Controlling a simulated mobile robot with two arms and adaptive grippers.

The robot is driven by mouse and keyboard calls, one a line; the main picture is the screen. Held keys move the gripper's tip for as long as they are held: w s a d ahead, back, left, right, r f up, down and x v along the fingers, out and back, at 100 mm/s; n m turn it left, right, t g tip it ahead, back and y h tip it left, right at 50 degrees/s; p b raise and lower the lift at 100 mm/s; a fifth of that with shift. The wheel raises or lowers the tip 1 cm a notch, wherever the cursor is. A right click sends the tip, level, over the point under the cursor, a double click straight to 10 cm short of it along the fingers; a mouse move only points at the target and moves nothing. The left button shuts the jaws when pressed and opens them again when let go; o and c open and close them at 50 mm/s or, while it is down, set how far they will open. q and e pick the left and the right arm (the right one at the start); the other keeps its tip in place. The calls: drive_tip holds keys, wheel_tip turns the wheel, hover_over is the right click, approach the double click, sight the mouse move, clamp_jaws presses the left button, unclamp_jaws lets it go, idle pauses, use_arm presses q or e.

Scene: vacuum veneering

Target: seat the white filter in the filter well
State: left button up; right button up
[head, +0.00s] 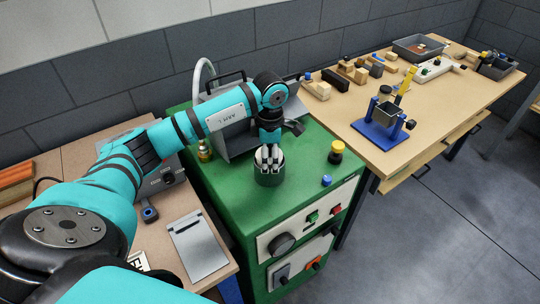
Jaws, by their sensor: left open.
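My left gripper (268,153) points straight down over the dark round well (269,175) on top of the green machine. Its fingertips are at or just inside the well's rim, and the jaws are open. A small white patch shows between and around the fingers at the well's mouth. I cannot tell whether it is the white filter or part of the fingers. The inside of the well is mostly hidden by the gripper. My right gripper is not in view.
The green machine (225,195) carries a yellow-topped black jar (336,152) and a small blue cap (326,181) right of the well. A grey box stands behind my arm. A wooden table (440,100) with wood blocks and a blue vise (380,125) stands at right.

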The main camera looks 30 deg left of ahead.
use_arm(q)
drive_tip(key=shift+s+r+p, duration=0.1)
drive_tip(key=shift+r+p, duration=0.15)
drive_tip(key=shift+p, duration=0.05)
drive_tip(key=shift+r+p, duration=0.55)
drive_tip(key=shift+w+r+b, duration=0.2)
drive_tip(key=shift+r+b, duration=0.35)
drive_tip(key=shift+b, duration=0.4)
wheel_tip(320, 180, up, 10)
drive_tip(key=shift+f+b, duration=0.1)
drive_tip(key=shift+b, duration=1.15)
drive_tip(key=shift+s+r, duration=0.1)
drive_tip(key=shift+r, duration=0.3)
